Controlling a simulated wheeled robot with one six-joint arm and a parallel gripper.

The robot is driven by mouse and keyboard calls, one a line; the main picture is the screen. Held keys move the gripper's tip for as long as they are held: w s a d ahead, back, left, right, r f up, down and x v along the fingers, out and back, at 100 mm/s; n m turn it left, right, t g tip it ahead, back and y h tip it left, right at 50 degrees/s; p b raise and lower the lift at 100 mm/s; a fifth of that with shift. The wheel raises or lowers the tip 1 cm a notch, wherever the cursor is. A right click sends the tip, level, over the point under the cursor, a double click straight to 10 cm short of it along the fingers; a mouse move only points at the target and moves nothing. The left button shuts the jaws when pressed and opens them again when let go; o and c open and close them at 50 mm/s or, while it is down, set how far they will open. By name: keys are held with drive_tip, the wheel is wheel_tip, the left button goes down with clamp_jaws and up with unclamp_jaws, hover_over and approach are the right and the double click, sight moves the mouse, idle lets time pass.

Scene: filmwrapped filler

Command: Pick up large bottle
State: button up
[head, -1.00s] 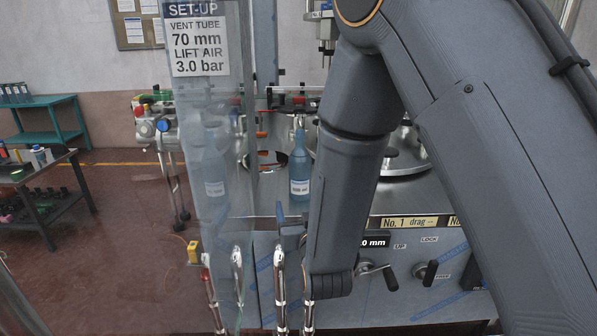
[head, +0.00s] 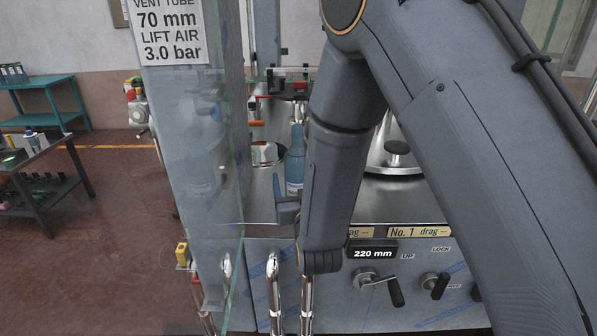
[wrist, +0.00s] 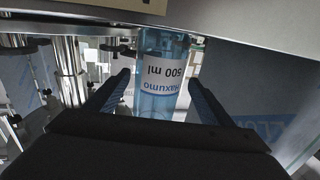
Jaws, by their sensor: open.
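The blue bottle (head: 295,160) stands upright on the metal deck of the machine, its right side close to my arm and its lower part partly hidden. In the wrist view the bottle (wrist: 164,72) appears upside down, with a white label reading "Maxumo 500 ml". My gripper (wrist: 158,82) is open, one finger on each side of the bottle, with gaps visible on both sides. In the head view my gripper (head: 288,212) shows only in part, low in front of the bottle; my own arm hides the rest.
A clear upright panel (head: 205,150) stands left of the bottle. Behind it is a red-and-black fixture (head: 287,85). A round metal plate with a black knob (head: 396,150) lies to the right.

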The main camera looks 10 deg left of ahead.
sight(295, 171)
drive_tip(key=shift+p+x, duration=1.2)
drive_tip(key=shift+x, duration=1.25)
drive_tip(key=shift+d+f, duration=0.15)
drive_tip(key=c, duration=1.1)
